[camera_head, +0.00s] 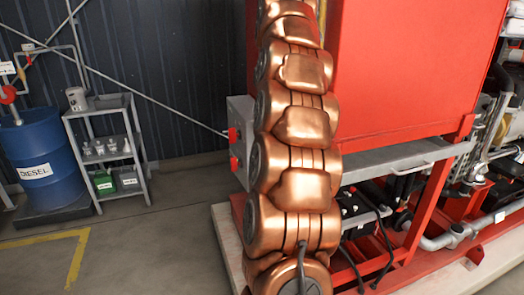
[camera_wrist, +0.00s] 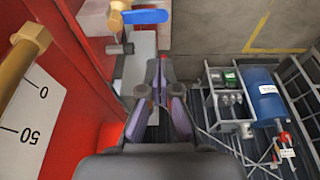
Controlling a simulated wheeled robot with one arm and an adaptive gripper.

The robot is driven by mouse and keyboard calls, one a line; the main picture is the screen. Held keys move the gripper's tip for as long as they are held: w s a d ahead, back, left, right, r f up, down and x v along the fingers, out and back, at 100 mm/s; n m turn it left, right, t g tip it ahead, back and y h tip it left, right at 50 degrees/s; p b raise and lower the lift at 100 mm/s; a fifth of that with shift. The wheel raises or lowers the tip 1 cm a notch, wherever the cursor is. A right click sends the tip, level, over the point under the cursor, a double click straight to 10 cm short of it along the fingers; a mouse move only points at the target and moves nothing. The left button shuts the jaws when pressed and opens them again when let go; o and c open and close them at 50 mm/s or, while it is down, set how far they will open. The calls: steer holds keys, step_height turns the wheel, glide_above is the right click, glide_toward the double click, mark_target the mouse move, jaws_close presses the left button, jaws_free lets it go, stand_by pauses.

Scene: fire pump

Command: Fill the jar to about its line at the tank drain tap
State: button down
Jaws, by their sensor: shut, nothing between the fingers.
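My gripper (camera_wrist: 162,68) is shut and empty in the wrist view, its fingers pointing away beside the red tank (camera_wrist: 75,120). A brass tap (camera_wrist: 115,18) with a blue lever handle (camera_wrist: 146,16) is on the tank side, a little beyond and left of the fingertips. In the head view, the red tank (camera_head: 415,60) stands behind my arm, which hides the tap and gripper there. Several small clear jars (camera_head: 107,147) stand on the middle shelf of the grey rack; they also show in the wrist view (camera_wrist: 228,98). I cannot make out a fill line.
The grey rack (camera_head: 108,103) carries a metal can (camera_head: 77,98) on top and green (camera_head: 104,184) and dark (camera_head: 129,178) bins below. A blue diesel drum (camera_head: 40,158) stands beside it. A brass fitting (camera_wrist: 30,40) and white scale (camera_wrist: 32,115) are close at left. The floor before the rack is clear.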

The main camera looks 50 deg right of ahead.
steer(key=shift+f, duration=0.1)
steer(key=shift+p+x, duration=1.35)
steer(key=shift+x, duration=3.6)
steer(key=shift+f+p, duration=0.65)
steer(key=shift+f, duration=1.3)
steer(key=shift+f, duration=0.15)
